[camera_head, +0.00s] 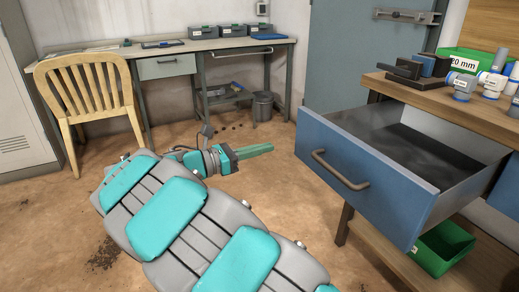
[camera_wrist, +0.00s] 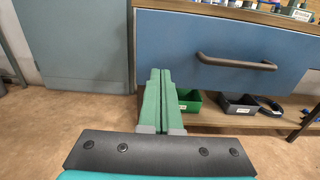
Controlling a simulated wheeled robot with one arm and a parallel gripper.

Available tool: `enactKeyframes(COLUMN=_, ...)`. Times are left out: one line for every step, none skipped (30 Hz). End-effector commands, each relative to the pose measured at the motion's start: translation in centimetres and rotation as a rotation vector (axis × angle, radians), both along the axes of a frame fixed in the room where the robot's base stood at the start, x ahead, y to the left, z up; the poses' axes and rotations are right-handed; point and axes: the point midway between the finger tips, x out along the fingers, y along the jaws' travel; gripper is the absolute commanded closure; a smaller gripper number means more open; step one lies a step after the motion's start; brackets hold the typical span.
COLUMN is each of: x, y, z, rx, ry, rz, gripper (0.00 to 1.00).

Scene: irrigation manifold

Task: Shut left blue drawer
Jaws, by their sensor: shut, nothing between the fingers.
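The left blue drawer (camera_head: 365,178) stands pulled out of the workbench on the right in the head view, with its grey inside showing and looking empty. A dark bar handle (camera_head: 338,170) is on its front. In the wrist view the blue drawer front (camera_wrist: 215,45) fills the upper right, with its handle (camera_wrist: 236,63) right of the fingers. My gripper (camera_head: 268,149) is shut and empty, to the left of the drawer front in the head view. In the wrist view the green fingertips (camera_wrist: 160,74) are together, left of the handle. Touching or apart from the front, I cannot tell.
The workbench top (camera_head: 440,100) holds fittings and a green bin (camera_head: 470,62). Another green bin (camera_head: 442,247) sits on the lower shelf. A wooden chair (camera_head: 90,95) and desk (camera_head: 165,52) stand at the back left. Open floor (camera_head: 270,185) lies before the drawer.

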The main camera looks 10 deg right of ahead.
Motion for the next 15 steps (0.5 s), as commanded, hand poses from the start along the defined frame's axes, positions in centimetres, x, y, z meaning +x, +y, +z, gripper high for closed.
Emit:
enactKeyframes(x=0.3, y=-1.1, z=0.0, rx=0.001, ry=0.000, rz=-0.003, gripper=1.00)
enactKeyframes(x=0.5, y=-1.7, z=0.0, rx=0.002, ry=0.002, rz=-0.002, gripper=1.00)
enactKeyframes(x=0.8, y=-2.4, z=0.0, rx=0.004, ry=0.001, rz=-0.003, gripper=1.00)
enactKeyframes(x=1.1, y=-3.0, z=-0.1, rx=0.003, ry=0.002, rz=-0.002, gripper=1.00)
enactKeyframes(x=1.2, y=-3.5, z=-0.1, rx=0.003, ry=0.002, rz=-0.001, gripper=1.00)
enactKeyframes(x=1.5, y=-4.3, z=-0.1, rx=0.002, ry=0.002, rz=-0.002, gripper=1.00)
enactKeyframes(x=1.7, y=-4.8, z=-0.1, rx=0.002, ry=0.002, rz=-0.003, gripper=1.00)
enactKeyframes(x=1.9, y=-5.4, z=-0.1, rx=0.000, ry=0.002, rz=-0.004, gripper=1.00)
enactKeyframes(x=2.1, y=-6.0, z=-0.1, rx=0.001, ry=0.003, rz=-0.004, gripper=1.00)
enactKeyframes(x=2.3, y=-6.5, z=-0.1, rx=0.001, ry=0.003, rz=-0.003, gripper=1.00)
enactKeyframes(x=2.4, y=-6.9, z=-0.1, rx=0.002, ry=0.004, rz=-0.003, gripper=1.00)
enactKeyframes(x=2.6, y=-7.5, z=-0.1, rx=0.003, ry=0.003, rz=-0.002, gripper=1.00)
enactKeyframes(x=2.8, y=-7.8, z=-0.1, rx=0.002, ry=0.002, rz=-0.001, gripper=1.00)
enactKeyframes(x=2.9, y=-8.1, z=-0.1, rx=0.003, ry=0.002, rz=-0.001, gripper=1.00)
enactKeyframes(x=3.1, y=-8.5, z=-0.1, rx=0.004, ry=0.001, rz=0.000, gripper=1.00)
